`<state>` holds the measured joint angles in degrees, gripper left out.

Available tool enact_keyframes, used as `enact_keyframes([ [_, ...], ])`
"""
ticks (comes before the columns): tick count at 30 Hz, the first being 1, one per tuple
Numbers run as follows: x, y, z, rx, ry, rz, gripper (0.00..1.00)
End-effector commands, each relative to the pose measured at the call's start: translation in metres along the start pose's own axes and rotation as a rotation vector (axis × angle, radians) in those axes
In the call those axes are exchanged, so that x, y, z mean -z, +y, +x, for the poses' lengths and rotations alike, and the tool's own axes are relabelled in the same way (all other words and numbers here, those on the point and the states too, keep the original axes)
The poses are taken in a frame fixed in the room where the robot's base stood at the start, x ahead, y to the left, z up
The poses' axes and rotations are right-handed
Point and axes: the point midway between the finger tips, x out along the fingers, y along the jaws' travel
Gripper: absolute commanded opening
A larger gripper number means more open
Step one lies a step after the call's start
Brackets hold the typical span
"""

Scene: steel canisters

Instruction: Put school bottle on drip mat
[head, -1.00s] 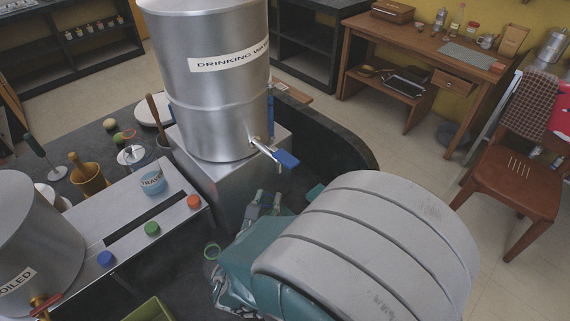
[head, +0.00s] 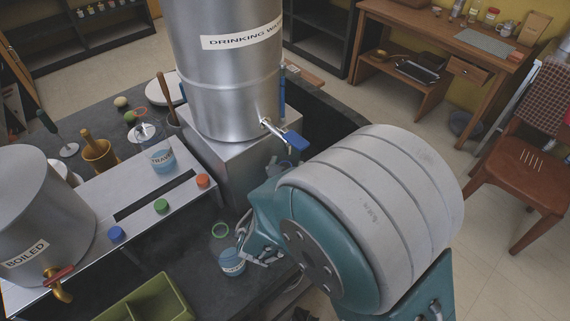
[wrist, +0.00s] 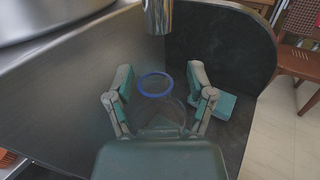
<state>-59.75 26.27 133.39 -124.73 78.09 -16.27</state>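My gripper (wrist: 158,76) is open in the wrist view, its two fingers apart on either side of a clear bottle with a blue rim (wrist: 155,96). I cannot tell if they touch it. In the head view a clear bottle with a green rim and blue liquid (head: 232,263) stands on the dark counter beside my arm; its label is too small to read. A bottle labelled TRAVEL (head: 160,161) stands on the steel shelf. I cannot read which bottle is the school one, and I cannot make out a drip mat.
The DRINKING WATER canister (head: 228,75) has a tap with a blue handle (head: 293,140). The BOILED canister (head: 43,215) has a brass tap. An olive-green tray (head: 150,305) sits at the front.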

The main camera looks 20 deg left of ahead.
Motion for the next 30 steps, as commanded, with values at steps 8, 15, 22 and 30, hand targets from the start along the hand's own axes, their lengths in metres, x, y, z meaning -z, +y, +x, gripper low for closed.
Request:
enact_keyframes([
  [8, 0.001, 0.004, -0.002, -0.001, 0.001, -0.005, 0.71],
  [15, 0.001, 0.005, -0.036, -0.006, 0.002, -0.005, 0.71],
  [22, 0.001, 0.003, -0.083, -0.006, 0.001, -0.003, 0.71],
  [30, 0.001, 0.003, -0.116, -0.003, 0.0, -0.003, 0.71],
])
